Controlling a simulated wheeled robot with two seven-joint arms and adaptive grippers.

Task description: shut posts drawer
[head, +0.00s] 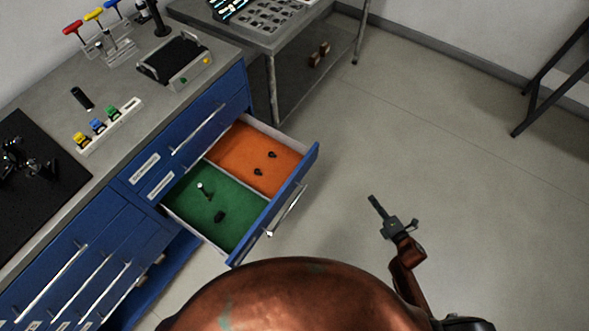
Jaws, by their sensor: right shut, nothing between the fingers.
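An open drawer (312,165) with a blue front sticks out of the blue cabinet. Its inside has an orange section (252,150) and a green section (222,232). Small dark parts lie in both, and a small post with a pale top is in the green one. A bar handle (285,211) is on the drawer front. My right gripper (376,204) is shut and empty, over the floor to the right of the drawer front, apart from it. My left gripper is not in view. I cannot read the drawer labels.
The bench top (150,120) carries a white rack (107,125) with coloured pieces, a dark tray device (174,59) and coloured-handled tools. Closed drawers with long handles are at lower left. A grey side table (262,45) stands behind.

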